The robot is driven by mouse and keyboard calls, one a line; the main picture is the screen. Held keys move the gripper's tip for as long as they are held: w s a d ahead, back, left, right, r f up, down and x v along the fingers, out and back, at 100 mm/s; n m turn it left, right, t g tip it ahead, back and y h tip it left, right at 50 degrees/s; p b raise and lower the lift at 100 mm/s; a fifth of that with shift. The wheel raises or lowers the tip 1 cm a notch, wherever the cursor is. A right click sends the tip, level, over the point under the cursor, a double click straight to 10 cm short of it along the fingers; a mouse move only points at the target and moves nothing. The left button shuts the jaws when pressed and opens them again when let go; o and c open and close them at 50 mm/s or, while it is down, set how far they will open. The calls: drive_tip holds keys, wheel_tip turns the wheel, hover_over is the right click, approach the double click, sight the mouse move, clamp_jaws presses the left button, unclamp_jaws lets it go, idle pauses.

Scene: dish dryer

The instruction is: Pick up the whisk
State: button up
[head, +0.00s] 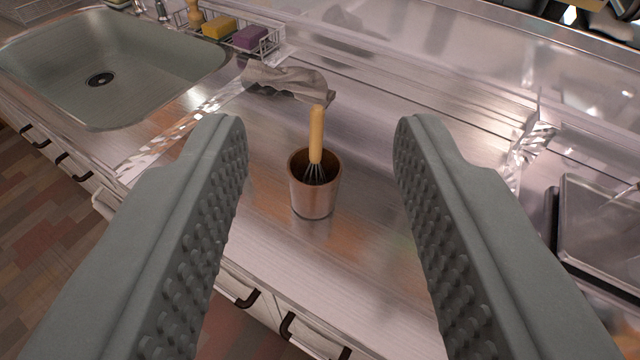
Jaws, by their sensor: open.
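The whisk (316,135) stands upright in a copper-coloured cup (314,196) on the metal counter. Its yellow wooden handle points up and its wires go down into the cup, where their lower ends are hidden. My gripper (318,125) is wide open, with one grey studded finger on each side of the picture. The cup and whisk show in the gap between the fingers, ahead of them. Neither finger touches the whisk, and nothing is held.
A crumpled grey cloth (288,80) lies just behind the cup. A sink (115,65) is at the upper left, with a wire rack (262,44) of sponges beside it. Metal trays (598,225) stand at the right. The counter around the cup is mostly clear.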

drive_tip(key=w+n+g, duration=0.2)
drive_tip(key=w+g, duration=0.5)
drive_tip(key=w, duration=0.5)
drive_tip(key=n+g, duration=0.2)
drive_tip(key=g, duration=0.6)
hover_over(318, 108)
drive_tip(key=shift+g, duration=0.3)
wheel_tip(318, 108, down, 17)
clamp_jaws()
